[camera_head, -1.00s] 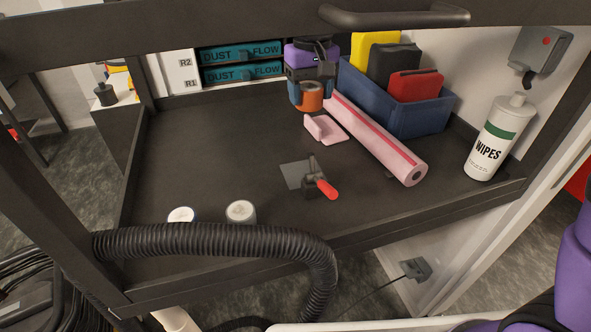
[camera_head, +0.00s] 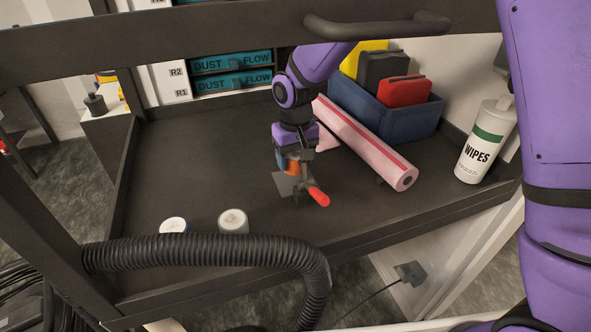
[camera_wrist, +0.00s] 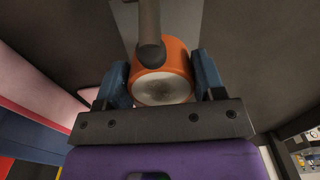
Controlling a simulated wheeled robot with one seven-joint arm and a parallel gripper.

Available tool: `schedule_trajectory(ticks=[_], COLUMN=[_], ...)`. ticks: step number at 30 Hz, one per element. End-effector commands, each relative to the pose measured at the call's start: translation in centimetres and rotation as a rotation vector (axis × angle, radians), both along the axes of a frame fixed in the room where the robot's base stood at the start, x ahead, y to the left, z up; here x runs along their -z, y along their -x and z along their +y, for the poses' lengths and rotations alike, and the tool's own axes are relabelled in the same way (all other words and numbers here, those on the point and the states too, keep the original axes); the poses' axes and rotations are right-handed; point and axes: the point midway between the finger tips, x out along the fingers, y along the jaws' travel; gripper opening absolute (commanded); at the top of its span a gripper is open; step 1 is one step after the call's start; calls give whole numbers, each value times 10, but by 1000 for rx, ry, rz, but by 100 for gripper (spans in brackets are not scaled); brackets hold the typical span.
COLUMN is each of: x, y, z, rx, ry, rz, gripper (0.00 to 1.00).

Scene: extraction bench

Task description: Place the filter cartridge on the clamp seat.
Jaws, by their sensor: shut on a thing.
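The filter cartridge (camera_wrist: 172,62) is an orange cylinder with a pale round end. My gripper (camera_wrist: 162,80) is shut on it, with a blue finger on each side. In the head view the cartridge's orange body (camera_head: 293,167) is partly hidden by my gripper and the clamp. The clamp seat (camera_head: 281,184) is a grey plate on the bench, with a dark toggle clamp and red handle (camera_head: 318,196). The cartridge is at the clamp, over or on the plate; I cannot tell whether it touches. In the wrist view the dark clamp arm (camera_wrist: 149,25) overlaps the cartridge's upper edge.
A pink roll (camera_head: 372,147) lies right of my gripper, before a blue bin (camera_head: 400,118) of boxes. A wipes bottle (camera_head: 485,140) stands far right. Two white-topped jars (camera_head: 233,221) and a black hose (camera_head: 210,252) are in front. The bench's left is clear.

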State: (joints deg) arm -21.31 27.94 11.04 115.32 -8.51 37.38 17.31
Motion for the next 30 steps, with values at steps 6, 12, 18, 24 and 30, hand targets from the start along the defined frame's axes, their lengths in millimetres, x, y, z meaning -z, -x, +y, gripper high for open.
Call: schedule_trajectory(ticks=[6,12,18,24,30], x=[32,40,41,41,41], y=[1,1,1,0,0], z=[0,0,0,0,0], rx=[0,0,0,0,0], ry=[2,1,1,1,1], rz=[5,2,2,2,2], gripper=[37,37,37,88,88])
